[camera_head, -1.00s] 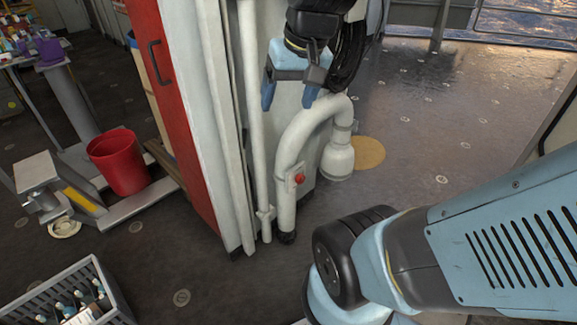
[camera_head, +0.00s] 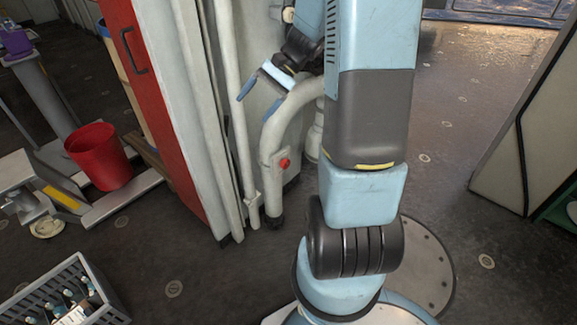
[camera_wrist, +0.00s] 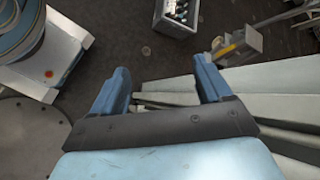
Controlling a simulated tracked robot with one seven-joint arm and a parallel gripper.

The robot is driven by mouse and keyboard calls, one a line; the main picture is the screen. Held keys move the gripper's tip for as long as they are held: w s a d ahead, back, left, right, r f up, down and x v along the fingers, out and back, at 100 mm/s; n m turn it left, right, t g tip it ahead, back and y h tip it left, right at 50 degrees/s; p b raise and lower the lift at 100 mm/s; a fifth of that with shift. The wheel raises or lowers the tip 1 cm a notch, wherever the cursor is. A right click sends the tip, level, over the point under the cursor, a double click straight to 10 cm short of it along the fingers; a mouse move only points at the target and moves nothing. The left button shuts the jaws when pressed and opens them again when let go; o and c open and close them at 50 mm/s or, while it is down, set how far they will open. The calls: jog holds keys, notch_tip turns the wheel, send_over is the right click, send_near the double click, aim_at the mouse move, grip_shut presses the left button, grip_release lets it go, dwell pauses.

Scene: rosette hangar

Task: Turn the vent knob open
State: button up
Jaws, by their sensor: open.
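The vent knob (camera_head: 284,163) is small and red, on a box on the lower part of a curved pale vent pipe (camera_head: 275,135). My gripper (camera_head: 258,102) is above and slightly left of the knob in the head view, beside the pipe's upper bend and apart from the knob. Its blue fingers are spread with nothing between them, and they also show open in the wrist view (camera_wrist: 160,78). The knob does not show in the wrist view. My arm hides the right part of the pipe. How far the knob is turned is too small to tell.
Thin vertical pipes (camera_head: 237,120) and a red panel with a handle (camera_head: 160,110) stand left of the vent. A red bucket (camera_head: 98,158) and a grey crate of bottles (camera_head: 62,290) are farther left; the crate also shows in the wrist view (camera_wrist: 176,17).

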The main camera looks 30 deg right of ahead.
aim_at(287, 165)
jog(key=w+d+f+m+t+y, duration=0.2)
jog(key=w+d+f+m+t, duration=0.15)
jog(key=f, duration=0.35)
jog(key=w+d+f+m+t+y, duration=0.1)
jog(key=w+d+f+m+t, duration=0.15)
jog(key=d+f, duration=0.35)
jog(key=w+d+f+m+t+y, duration=0.2)
jog(key=d+f+m, duration=0.15)
jog(key=f, duration=0.45)
jog(key=s+d+f+m+t+h, duration=0.2)
jog(key=d+f+m+t+h, duration=0.15)
jog(key=f, duration=0.45)
jog(key=s+d+f+m+t+h, duration=0.1)
jog(key=d+f+m+t+h, duration=0.15)
jog(key=f+m, duration=0.4)
jog(key=s+d+f+m+t+h, duration=0.2)
jog(key=d+f+t, duration=0.1)
jog(key=f, duration=0.7)
jog(key=x, duration=1.2)
jog(key=shift+w+d+r, duration=0.1)
jog(key=shift+w+r, duration=0.1)
jog(key=shift+w, duration=0.25)
